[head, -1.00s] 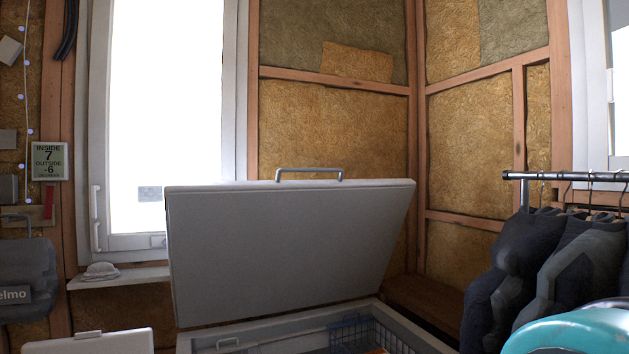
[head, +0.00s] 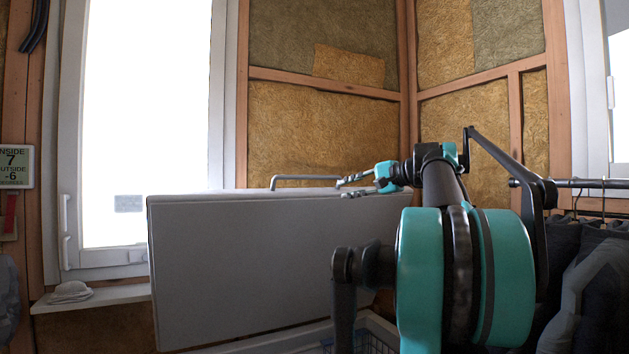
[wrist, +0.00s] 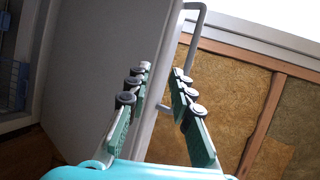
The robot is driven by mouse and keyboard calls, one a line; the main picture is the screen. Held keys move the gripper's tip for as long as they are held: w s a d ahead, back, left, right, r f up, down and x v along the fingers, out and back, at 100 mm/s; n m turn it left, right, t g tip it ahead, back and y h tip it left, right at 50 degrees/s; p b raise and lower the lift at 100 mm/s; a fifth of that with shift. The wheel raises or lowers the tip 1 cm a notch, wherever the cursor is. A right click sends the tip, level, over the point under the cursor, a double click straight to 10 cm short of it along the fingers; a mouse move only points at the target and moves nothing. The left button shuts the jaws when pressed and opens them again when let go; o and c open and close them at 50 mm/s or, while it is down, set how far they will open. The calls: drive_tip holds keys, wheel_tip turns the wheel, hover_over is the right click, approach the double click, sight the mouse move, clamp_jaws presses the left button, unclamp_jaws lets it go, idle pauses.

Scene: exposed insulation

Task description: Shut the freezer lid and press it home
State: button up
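The freezer lid (head: 250,265) is a grey-white panel, raised and tilted up from the chest. Its bar handle (head: 300,178) stands on the top edge. My gripper (head: 341,187) is at that edge, by the right end of the handle, its fingers pointing left. In the wrist view my gripper (wrist: 162,72) has its fingers apart, with the lid's edge (wrist: 158,110) showing between them; contact cannot be told. The handle (wrist: 188,50) passes beyond the right finger. The freezer's rim (head: 285,343) shows low in the head view; my arm hides part of lid and chest.
Dark clothes (head: 590,270) hang on a rail (head: 590,184) at the right, close to my arm. A windowsill (head: 95,298) with a pale hat-like object (head: 70,292) is at the left. A blue basket (wrist: 18,85) shows inside the freezer.

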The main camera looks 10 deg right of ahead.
sight(314, 177)
wheel_tip(314, 177, up, 5)
drive_tip(key=d+t, duration=0.1)
drive_tip(key=d, duration=0.1)
drive_tip(key=shift+m, duration=0.4)
drive_tip(key=x, duration=1.7)
drive_tip(key=shift+w+a+r, duration=0.2)
drive_tip(key=shift+w+r, duration=0.05)
drive_tip(key=shift+r, duration=0.05)
clamp_jaws()
